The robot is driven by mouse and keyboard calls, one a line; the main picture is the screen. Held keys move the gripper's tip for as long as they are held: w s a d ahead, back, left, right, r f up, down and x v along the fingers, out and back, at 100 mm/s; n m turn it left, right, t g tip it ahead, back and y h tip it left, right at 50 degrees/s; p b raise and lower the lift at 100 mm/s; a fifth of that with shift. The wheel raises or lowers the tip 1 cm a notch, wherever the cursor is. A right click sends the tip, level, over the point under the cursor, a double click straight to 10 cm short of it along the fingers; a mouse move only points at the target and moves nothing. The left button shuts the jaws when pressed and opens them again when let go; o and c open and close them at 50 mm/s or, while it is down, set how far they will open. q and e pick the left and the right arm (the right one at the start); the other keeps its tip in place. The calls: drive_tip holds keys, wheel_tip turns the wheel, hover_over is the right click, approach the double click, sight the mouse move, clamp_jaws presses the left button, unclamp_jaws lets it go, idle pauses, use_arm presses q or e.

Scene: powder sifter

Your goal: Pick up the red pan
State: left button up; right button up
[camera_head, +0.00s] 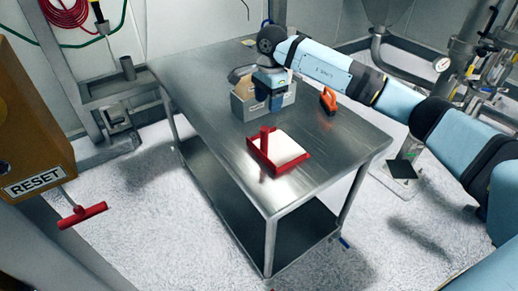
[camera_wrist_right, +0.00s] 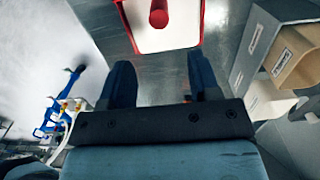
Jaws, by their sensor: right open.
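The red pan (camera_head: 292,166) lies on the metal table, nearer the table's front edge. It has a red rim, a white inside and a red handle standing up on its far left side. My right gripper (camera_head: 272,101) hangs beyond the pan, over the grey bin area, apart from the pan. In the right wrist view the gripper (camera_wrist_right: 162,82) is open, with nothing between its two fingers. The red pan (camera_wrist_right: 158,17) shows past the fingertips at the top edge, partly cut off. My left gripper is not in view.
A grey bin (camera_head: 240,109) with boxes stands beside the right gripper; it also shows in the wrist view (camera_wrist_right: 253,47). An orange tool (camera_head: 328,99) lies right of it on the table (camera_head: 340,148). The tabletop around the pan is clear. A RESET panel (camera_head: 33,180) is at left.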

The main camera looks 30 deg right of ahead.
sight(267, 135)
wheel_tip(267, 135, down, 13)
drive_tip(key=shift+r+p, duration=0.15)
drive_tip(key=shift+p, duration=1)
drive_tip(key=shift+d+f, duration=0.1)
drive_tip(key=shift+f, duration=0.1)
clamp_jaws()
